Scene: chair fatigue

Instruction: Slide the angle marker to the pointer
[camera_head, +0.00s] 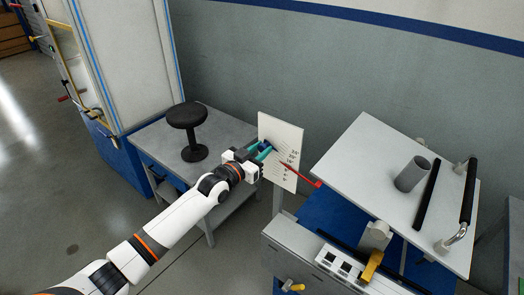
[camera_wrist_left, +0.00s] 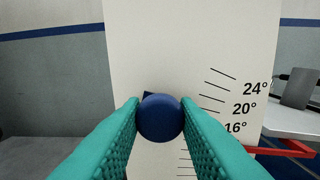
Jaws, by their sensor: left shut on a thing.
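The white angle board (camera_head: 287,128) stands upright with tick lines and degree labels. In the left wrist view the board (camera_wrist_left: 190,40) shows 24°, 20° and 16°. The angle marker has a round blue knob (camera_wrist_left: 160,118) in front of the board, left of the ticks, near the 16° height. My left gripper (camera_head: 261,151) has its teal fingers shut on this knob, one on each side. The red pointer (camera_head: 303,175) runs from the board's right side toward the tilted panel; part of it shows in the left wrist view (camera_wrist_left: 288,152). Its tip's exact reading is hidden. My right gripper is out of view.
A tilted white panel (camera_head: 350,165) with a grey cylinder (camera_head: 412,174) and black bars is right of the board. A grey table (camera_head: 225,128) with a black stool (camera_head: 187,116) stands left. A machine with a yellow lever (camera_head: 371,266) is in front.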

